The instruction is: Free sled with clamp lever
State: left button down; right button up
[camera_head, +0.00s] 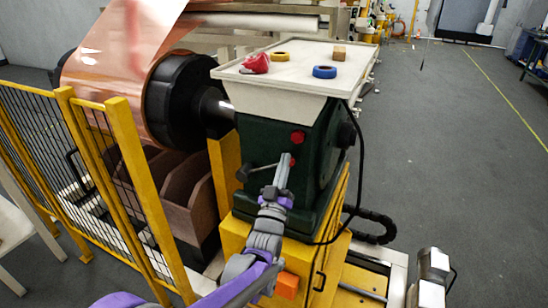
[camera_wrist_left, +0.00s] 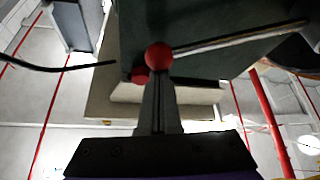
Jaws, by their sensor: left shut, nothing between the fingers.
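A dark green machine housing (camera_head: 263,150) stands on a yellow base. On its front are a red knob (camera_head: 297,137) and a thin lever with a dark end (camera_head: 242,172), which may be the clamp lever. My left gripper (camera_head: 284,160) reaches up to this front face with its fingers shut and empty, beside the lever. In the left wrist view, a red ball (camera_wrist_left: 158,56) shows right at the fingertips (camera_wrist_left: 157,78), with a thin rod (camera_wrist_left: 240,36) running off to the right. I cannot tell whether the fingers touch the ball. The sled is not clearly identifiable.
A pale tray (camera_head: 320,88) on top of the machine holds tape rolls, a red item and a small block. A copper foil roll (camera_head: 120,60) and yellow fence (camera_head: 125,150) stand left. A black cable (camera_head: 358,180) hangs at the right.

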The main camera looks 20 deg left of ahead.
pick_arm(q)
jog(key=shift+d+f+m+h+b, duration=0.25)
jog(key=shift+d+f+m+b, duration=0.15)
jog(key=shift+f, duration=0.35)
jog(key=shift+d+f+m+h+b, duration=0.35)
jog(key=shift+f+m, duration=0.2)
jog(key=shift+f, duration=0.2)
jog(key=shift+d+f+m+h+b, duration=0.2)
jog(key=shift+d+f+m+b, duration=0.2)
jog(key=shift+f, duration=0.35)
pick_arm(e)
jog(key=shift+f, duration=1.45)
pick_arm(q)
jog(key=shift+s, duration=0.1)
notch_tip(320, 180, up, 4)
jog(key=s+p, duration=0.1)
jog(key=p, duration=0.3)
jog(key=b+v, duration=0.1)
jog(key=v, duration=0.8)
jog(key=shift+s+a+f+b, duration=0.25)
jog(key=shift+a+f+b, duration=0.05)
jog(key=shift+a+b, duration=0.15)
pick_arm(e)
jog(key=shift+a+v, duration=0.2)
jog(key=shift+v, duration=1)
jog(key=shift+w, duration=0.1)
